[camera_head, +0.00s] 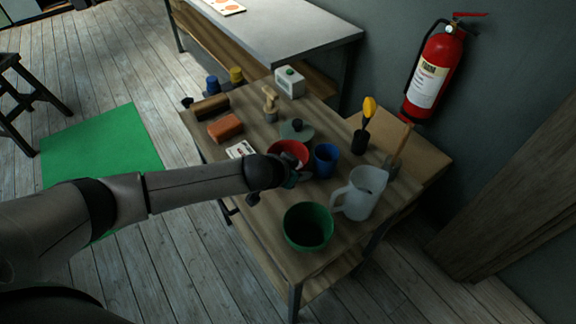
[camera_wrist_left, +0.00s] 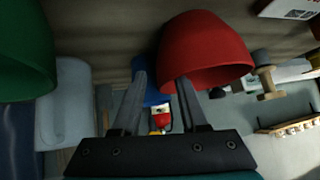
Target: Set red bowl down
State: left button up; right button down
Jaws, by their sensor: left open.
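The red bowl (camera_head: 288,149) stands upright on the wooden table, beside the blue cup (camera_head: 325,160). In the left wrist view, which shows the scene upside down, the red bowl (camera_wrist_left: 205,48) has its base toward the tabletop. My left gripper (camera_wrist_left: 162,80) is open, with nothing clamped between its fingers. One finger overlaps the edge of the bowl's rim; I cannot tell whether it touches. In the head view my left gripper (camera_head: 291,178) is at the bowl's near side and hides part of it. My right gripper is not in view.
A green bowl (camera_head: 308,227) and a white pitcher (camera_head: 360,192) stand close on the near side. A white card (camera_head: 241,149) and an orange block (camera_head: 225,128) lie to the left. A grey-green lid (camera_head: 297,132) lies behind the bowl. The table's near left edge is close to my arm.

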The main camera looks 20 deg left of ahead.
pick_arm(q)
jog(key=shift+w+d+f, duration=0.1)
jog(key=shift+w+f, duration=0.05)
grip_shut()
dwell(1.4)
